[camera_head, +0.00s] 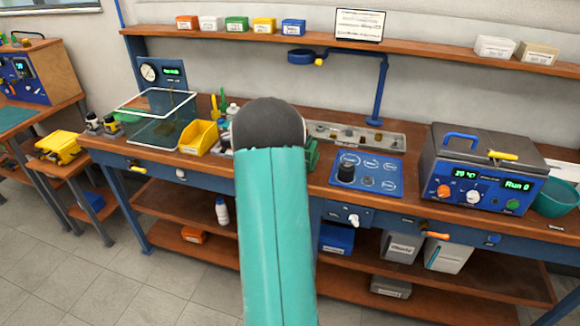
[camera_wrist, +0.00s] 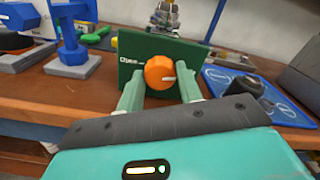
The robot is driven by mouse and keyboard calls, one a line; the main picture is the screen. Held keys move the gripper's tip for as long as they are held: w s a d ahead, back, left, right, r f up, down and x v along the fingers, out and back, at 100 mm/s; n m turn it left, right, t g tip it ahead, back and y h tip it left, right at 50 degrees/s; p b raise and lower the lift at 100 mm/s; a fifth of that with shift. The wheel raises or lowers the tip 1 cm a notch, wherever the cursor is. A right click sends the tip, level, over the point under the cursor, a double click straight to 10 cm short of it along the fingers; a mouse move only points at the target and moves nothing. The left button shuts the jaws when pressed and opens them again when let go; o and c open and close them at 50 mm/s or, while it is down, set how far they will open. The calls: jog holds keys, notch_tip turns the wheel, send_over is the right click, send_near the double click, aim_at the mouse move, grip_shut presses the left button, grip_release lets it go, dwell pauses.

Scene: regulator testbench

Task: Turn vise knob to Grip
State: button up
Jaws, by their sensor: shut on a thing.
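The vise knob (camera_wrist: 157,71) is round and orange, with a white mark pointing to the right. It sits on the front of the vise's green plate (camera_wrist: 128,52). Small white lettering at the plate's left is too blurred to read. My gripper (camera_wrist: 161,90) has its two pale green fingers on either side of the knob and is shut on it. In the head view my teal arm covers the knob and the fingers; only a green edge of the vise (camera_head: 312,155) shows to the right of the arm.
A blue panel with a black dial (camera_head: 346,172) lies right of the vise, and a grey metal tray (camera_head: 385,139) lies behind. A yellow bin (camera_head: 198,137) stands left of my arm. In the wrist view a blue stand (camera_wrist: 73,50) is close on the left.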

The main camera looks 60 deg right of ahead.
jog(key=shift+m, duration=1.3)
jog(key=shift+f, duration=0.1)
jog(key=o, duration=1)
jog(key=shift+a, duration=0.15)
jog(key=a, duration=0.4)
jog(key=s+a, duration=0.1)
jog(key=a, duration=0.4)
jog(key=s+a, duration=0.1)
jog(key=a, duration=0.3)
jog(key=shift+s+a, duration=0.1)
jog(key=shift+a, duration=0.1)
